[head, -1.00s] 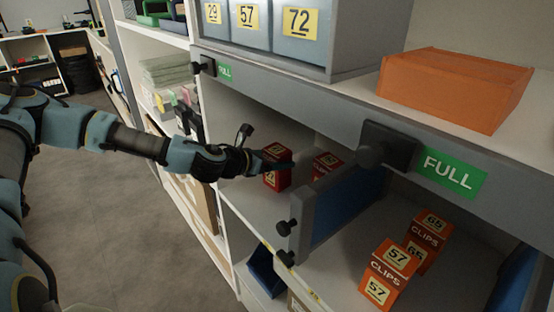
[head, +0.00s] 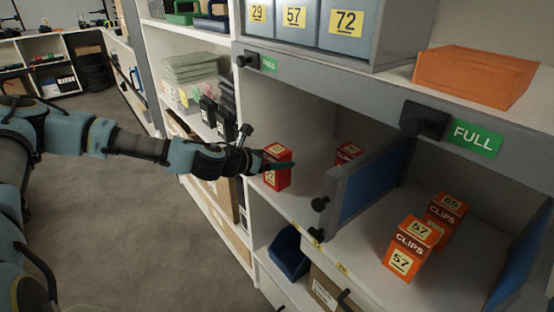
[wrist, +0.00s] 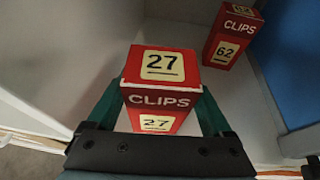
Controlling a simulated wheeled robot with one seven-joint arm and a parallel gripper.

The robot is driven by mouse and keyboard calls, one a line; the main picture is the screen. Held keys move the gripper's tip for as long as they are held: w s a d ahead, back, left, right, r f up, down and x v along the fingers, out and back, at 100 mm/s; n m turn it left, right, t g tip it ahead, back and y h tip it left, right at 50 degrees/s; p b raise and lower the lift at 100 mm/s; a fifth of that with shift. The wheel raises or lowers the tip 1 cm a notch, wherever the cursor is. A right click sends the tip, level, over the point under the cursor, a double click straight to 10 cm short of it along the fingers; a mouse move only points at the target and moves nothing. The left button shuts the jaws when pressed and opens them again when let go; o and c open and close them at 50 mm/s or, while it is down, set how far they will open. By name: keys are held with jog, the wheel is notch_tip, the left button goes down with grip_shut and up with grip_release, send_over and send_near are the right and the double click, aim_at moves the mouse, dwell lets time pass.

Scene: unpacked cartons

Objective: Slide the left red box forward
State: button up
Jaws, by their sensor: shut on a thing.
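The left red box (head: 281,178) stands upright in the left shelf compartment, close to its front edge. In the wrist view it is the red box (wrist: 160,100) marked CLIPS and 27. My gripper (head: 277,164) reaches in from the left and is shut on this box. The wrist view shows one dark green finger of my gripper (wrist: 162,92) along each side of it. A second red box (head: 347,152) stands deeper in the compartment to the right, partly hidden by the divider in the head view. It is marked 62 in the wrist view (wrist: 232,35).
A grey and blue divider (head: 370,185) with black knobs stands right of the compartment. Beyond it are two orange CLIPS boxes, marked 57 (head: 409,248) and 65 (head: 446,212). A beam with a green FULL sign (head: 477,138) runs overhead. Open floor (head: 130,220) lies left.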

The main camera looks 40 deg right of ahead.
jog(key=shift+a, duration=0.2)
jog(key=o, duration=1.4)
jog(key=shift+c, duration=0.2)
jog(key=shift+a, duration=0.1)
jog(key=v, duration=1)
jog(key=shift+a+r, duration=0.15)
jog(key=shift+a, duration=0.2)
